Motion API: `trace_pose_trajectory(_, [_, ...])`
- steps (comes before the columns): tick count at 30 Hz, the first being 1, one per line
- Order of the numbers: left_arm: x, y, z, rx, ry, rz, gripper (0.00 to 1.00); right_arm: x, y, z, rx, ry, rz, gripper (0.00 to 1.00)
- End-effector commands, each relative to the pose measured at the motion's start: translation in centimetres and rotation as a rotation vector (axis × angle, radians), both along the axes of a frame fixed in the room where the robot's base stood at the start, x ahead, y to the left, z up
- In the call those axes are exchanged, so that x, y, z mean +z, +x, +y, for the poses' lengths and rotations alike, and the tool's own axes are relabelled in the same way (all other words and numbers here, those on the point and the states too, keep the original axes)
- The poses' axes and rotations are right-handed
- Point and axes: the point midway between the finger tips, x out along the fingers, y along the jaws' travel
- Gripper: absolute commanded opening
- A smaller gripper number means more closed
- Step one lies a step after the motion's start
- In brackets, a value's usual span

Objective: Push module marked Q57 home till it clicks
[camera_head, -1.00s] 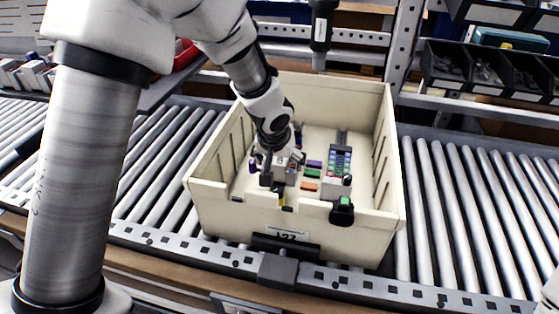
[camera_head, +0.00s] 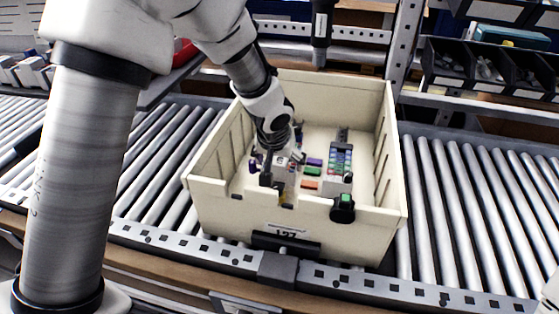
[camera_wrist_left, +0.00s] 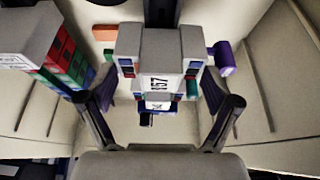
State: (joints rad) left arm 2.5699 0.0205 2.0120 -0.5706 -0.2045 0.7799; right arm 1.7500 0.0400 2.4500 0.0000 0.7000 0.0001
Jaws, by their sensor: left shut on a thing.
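A grey module (camera_wrist_left: 155,50) with a white label sits between my gripper's fingers in the left wrist view. The label's ending reads 57; its first character is unclear. My left gripper (camera_head: 277,178) is inside the cream crate (camera_head: 225,208), near its front wall. In the left wrist view the left gripper (camera_wrist_left: 160,118) has one finger on each side of the module and is shut on it. Whether the module is fully seated is hidden. My right gripper is in neither view.
A row of green and blue modules (camera_head: 340,160) stands to the right in the crate; a grey block with red, green and blue parts (camera_wrist_left: 62,52) is close by in the wrist view. A black part with a green top (camera_head: 344,206) is at the front wall. Rollers (camera_head: 455,215) flank the crate.

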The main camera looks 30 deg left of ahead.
Motion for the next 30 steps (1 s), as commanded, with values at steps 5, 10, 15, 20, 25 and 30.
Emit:
trace_pose_trajectory(5, [-0.23, 0.01, 0.0, 0.0, 0.0, 0.0, 0.47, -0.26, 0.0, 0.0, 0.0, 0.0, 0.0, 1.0])
trace_pose_trajectory(10, [-0.43, 0.01, 0.0, 0.0, 0.0, 0.0, 0.47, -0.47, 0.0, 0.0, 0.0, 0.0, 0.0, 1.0])
trace_pose_trajectory(15, [-0.68, -0.03, -0.01, 0.0, 0.0, 0.001, 0.47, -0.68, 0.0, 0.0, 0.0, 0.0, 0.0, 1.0])
trace_pose_trajectory(20, [-0.68, -0.03, -0.01, 0.0, 0.0, 0.001, 0.47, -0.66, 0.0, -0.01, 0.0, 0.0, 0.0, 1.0])
trace_pose_trajectory(25, [-0.67, 0.01, -0.01, 0.0, 0.0, 0.0, 0.47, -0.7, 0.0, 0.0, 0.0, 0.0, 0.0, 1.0])
trace_pose_trajectory(30, [-0.78, 0.03, 0.0, 0.001, 0.0, -0.001, 0.47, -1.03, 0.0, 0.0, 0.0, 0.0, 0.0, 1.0])
